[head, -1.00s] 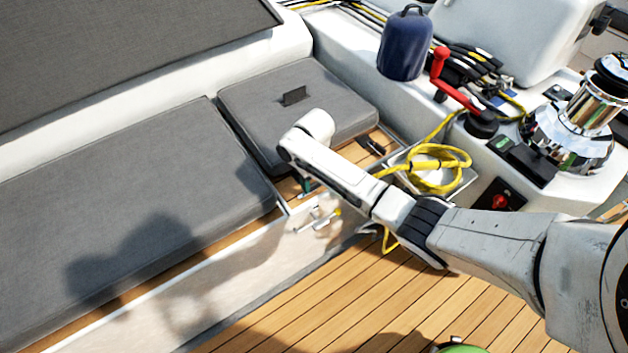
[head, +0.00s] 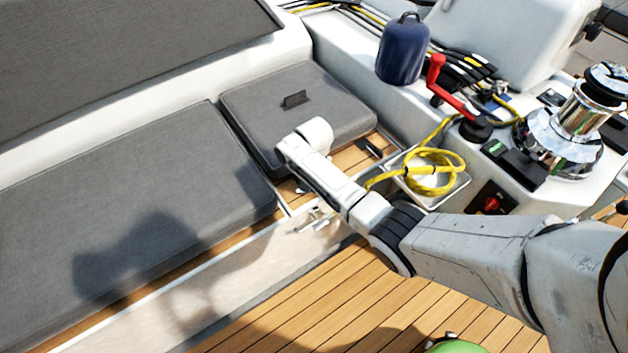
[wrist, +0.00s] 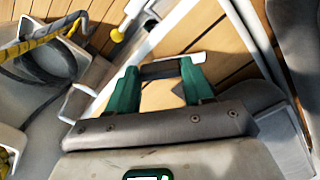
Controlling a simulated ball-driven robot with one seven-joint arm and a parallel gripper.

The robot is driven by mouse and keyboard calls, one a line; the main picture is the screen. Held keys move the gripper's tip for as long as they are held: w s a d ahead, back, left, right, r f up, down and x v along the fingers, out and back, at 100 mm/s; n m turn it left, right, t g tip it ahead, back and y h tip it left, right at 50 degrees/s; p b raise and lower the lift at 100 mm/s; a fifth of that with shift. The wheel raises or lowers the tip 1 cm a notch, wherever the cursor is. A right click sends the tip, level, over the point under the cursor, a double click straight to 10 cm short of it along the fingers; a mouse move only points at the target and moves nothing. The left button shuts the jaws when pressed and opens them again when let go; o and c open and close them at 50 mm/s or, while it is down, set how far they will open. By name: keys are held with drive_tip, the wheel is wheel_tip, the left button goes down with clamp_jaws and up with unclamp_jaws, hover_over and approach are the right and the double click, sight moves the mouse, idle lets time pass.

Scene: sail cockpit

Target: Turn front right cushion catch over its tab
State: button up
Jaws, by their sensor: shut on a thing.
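The small right-hand grey cushion (head: 325,105) lies on the wooden seat, with a dark fabric tab (head: 295,100) on its top. My gripper (wrist: 159,68) is at the seat's front edge below this cushion; in the head view my own wrist hides most of it. In the wrist view its two green fingers are closed on a dark short bar, apparently the cushion catch (wrist: 162,72). The catch's tab and its exact angle cannot be made out. Another small black fitting (head: 369,149) sits on the wood beside the cushion's right corner.
A long grey cushion (head: 130,200) lies to the left. A yellow rope coil (head: 432,170) rests in a white tray to the right. Small fittings (head: 318,218) stick out of the white seat front. A red-handled lever (head: 436,72) and chrome winch (head: 565,125) stand at right.

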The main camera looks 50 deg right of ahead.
drive_tip(key=m+p, duration=0.1)
drive_tip(key=m, duration=0.4)
drive_tip(key=shift+m, duration=0.3)
drive_tip(key=m, duration=0.5)
drive_tip(key=shift+p, duration=0.35)
drive_tip(key=o, duration=1)
drive_tip(key=shift+o, duration=0.2)
drive_tip(key=shift+r, duration=0.15)
wheel_tip(320, 180, up, 10)
drive_tip(key=p, duration=0.2)
drive_tip(key=shift+r, duration=0.25)
